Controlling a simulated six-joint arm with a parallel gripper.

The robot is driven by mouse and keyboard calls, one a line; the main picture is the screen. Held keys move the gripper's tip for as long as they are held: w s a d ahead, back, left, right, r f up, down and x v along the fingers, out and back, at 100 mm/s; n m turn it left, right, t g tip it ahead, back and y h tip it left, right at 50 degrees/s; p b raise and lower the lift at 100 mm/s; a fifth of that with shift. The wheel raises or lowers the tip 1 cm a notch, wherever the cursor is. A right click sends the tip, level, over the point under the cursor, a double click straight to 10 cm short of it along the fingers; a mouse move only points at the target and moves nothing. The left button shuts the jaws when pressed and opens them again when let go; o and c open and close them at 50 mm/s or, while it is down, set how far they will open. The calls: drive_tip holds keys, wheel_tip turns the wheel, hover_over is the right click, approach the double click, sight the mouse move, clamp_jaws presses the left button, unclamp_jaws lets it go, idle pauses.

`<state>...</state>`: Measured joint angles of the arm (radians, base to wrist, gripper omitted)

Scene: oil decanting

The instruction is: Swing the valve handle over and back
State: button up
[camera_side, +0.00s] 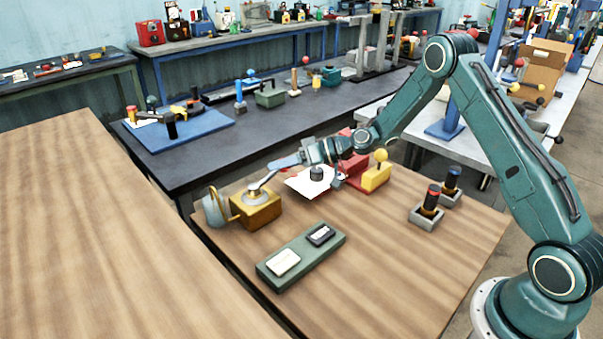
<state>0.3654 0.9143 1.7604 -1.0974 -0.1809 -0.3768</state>
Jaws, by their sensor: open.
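The valve is a brass-coloured block (257,213) near the back left corner of the wooden table, with a round grey flange (212,206) on its left side. Its handle (286,161) is a lever with a blue-grey grip, rising from the valve's top and slanting up to the right. My gripper (304,156) is at the right, upper end of the handle, above the table. It is open. The fingertips are small and overlap the handle's end, so I cannot tell whether they touch it.
A green panel (328,255) with a white and a black plate lies in front of the valve. A yellow block (376,179) with a ball-topped lever stands right of my gripper. Two dark cylinders (431,199) (452,179) stand in grey sockets. The table's front right is clear.

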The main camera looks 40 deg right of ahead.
clamp_jaws()
